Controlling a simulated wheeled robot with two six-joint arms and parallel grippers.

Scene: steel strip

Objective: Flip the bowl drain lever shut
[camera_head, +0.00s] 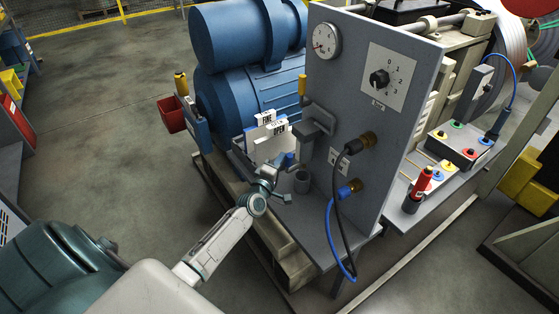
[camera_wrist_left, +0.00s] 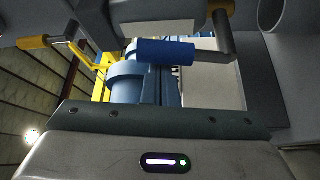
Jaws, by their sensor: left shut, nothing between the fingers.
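The drain lever has a blue grip (camera_head: 290,159) and sits under the grey bowl housing (camera_head: 318,128) on the upright grey panel. In the left wrist view the blue grip (camera_wrist_left: 165,52) lies roughly level across the picture, joined at its right to a bent grey rod (camera_wrist_left: 224,40). My left gripper (camera_head: 274,180) is shut and empty, just below and left of the blue grip. I cannot tell whether it touches the grip. Its fingertips are hard to make out in the wrist view. My right gripper is not in view.
A grey cup (camera_head: 302,182) stands below the lever. White lettered cards (camera_head: 268,136) stand behind it. The panel carries a gauge (camera_head: 325,39), a dial plate (camera_head: 388,77) and two hoses, one blue (camera_head: 331,230). A blue motor (camera_head: 245,90) stands behind.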

